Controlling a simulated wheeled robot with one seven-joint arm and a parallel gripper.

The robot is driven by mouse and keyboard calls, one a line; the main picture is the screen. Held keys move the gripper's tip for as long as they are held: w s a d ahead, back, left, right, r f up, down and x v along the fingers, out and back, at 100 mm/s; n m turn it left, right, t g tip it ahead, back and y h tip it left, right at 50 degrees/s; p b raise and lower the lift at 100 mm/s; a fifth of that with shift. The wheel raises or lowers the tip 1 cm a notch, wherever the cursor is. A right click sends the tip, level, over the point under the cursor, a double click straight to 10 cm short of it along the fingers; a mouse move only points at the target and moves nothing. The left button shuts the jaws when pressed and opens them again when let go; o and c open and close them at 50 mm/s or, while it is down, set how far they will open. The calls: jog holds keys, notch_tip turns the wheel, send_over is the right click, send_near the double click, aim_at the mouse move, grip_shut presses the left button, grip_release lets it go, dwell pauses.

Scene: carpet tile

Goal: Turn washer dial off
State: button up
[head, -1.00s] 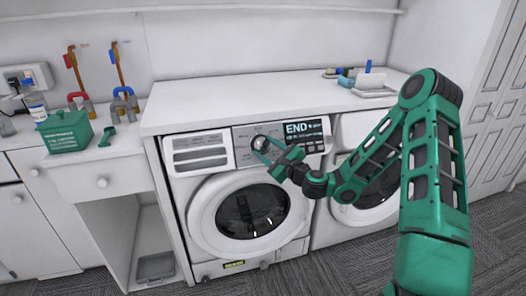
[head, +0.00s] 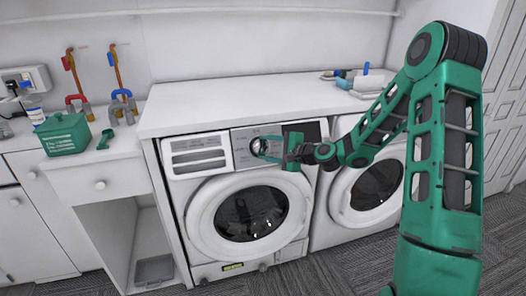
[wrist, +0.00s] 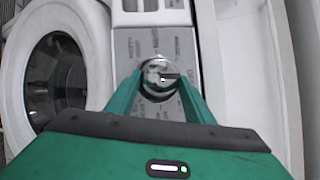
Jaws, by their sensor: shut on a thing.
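The washer dial (head: 259,146) is a round silver knob on the front panel of the left washer (head: 180,185). In the wrist view the dial (wrist: 160,76) sits between the two green fingers. My gripper (head: 266,150) is shut on the dial, with one fingertip on each side of it, and it also shows in the wrist view (wrist: 159,84). The washer display (head: 301,132) is dark, with no lit text visible. The round washer door (head: 250,212) below is closed.
A second front-loading machine (head: 372,190) stands to the right. A white countertop (head: 235,105) runs above both. A green box (head: 65,134) and pipe pieces sit on the left counter. My arm crosses in front of the right machine.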

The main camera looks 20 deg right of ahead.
jog(key=shift+d+f+n, duration=0.1)
jog(key=shift+f+n, duration=0.1)
jog(key=shift+n, duration=0.1)
jog(key=o, duration=1)
jog(key=shift+o, duration=0.2)
jog(key=shift+r, duration=0.1)
jog(key=v, duration=1)
jog(key=shift+s+r, duration=0.2)
jog(key=shift+s, duration=0.1)
jog(key=shift+d, duration=0.15)
